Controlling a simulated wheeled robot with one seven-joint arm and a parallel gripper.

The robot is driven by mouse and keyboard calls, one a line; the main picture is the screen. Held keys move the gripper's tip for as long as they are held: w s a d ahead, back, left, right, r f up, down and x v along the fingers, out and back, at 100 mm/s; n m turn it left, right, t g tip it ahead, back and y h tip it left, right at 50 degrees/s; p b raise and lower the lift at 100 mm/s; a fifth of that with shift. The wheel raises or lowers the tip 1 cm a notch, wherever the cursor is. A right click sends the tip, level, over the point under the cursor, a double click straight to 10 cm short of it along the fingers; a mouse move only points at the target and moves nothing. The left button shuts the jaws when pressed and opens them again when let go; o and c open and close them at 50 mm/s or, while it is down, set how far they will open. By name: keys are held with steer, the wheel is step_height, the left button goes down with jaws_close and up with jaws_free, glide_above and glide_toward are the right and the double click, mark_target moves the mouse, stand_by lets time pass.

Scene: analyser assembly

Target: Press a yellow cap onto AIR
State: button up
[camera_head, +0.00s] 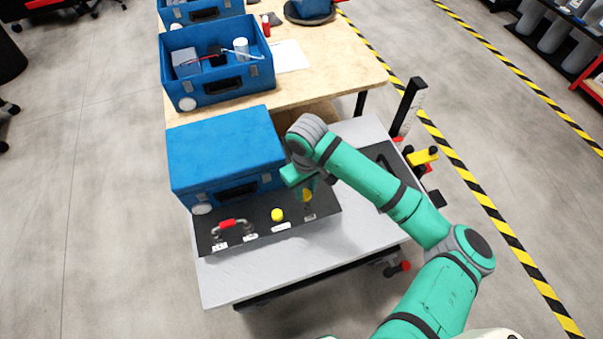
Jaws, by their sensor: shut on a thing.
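A black panel (262,228) lies along the front of the grey table, with small white labels too small to read, so I cannot tell which port is AIR. One yellow cap (277,214) sits on the panel above a label. A second yellow cap (308,195) is at the panel's right part, just under my gripper (306,189). My gripper points down and is shut on this second cap. The fingers are small and partly hidden by my arm. I cannot tell whether this cap touches the port beneath it.
A red and grey looped tube (233,223) sits on the panel's left part. A closed blue case (222,150) stands right behind the panel. An open blue case (212,75) with items is on the wooden table behind. The grey table's front strip (300,258) is clear.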

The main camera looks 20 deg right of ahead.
steer(key=shift+d, duration=0.25)
steer(key=shift+f, duration=0.15)
glide_above(307, 206)
steer(key=shift+a+f, duration=0.1)
steer(key=shift+f, duration=2.45)
steer(key=shift+n, duration=0.3)
steer(key=shift+s+f+n, duration=0.1)
steer(key=shift+n, duration=0.2)
steer(key=shift+f, duration=1.05)
steer(key=o, duration=1.1)
steer(key=shift+c, duration=0.2)
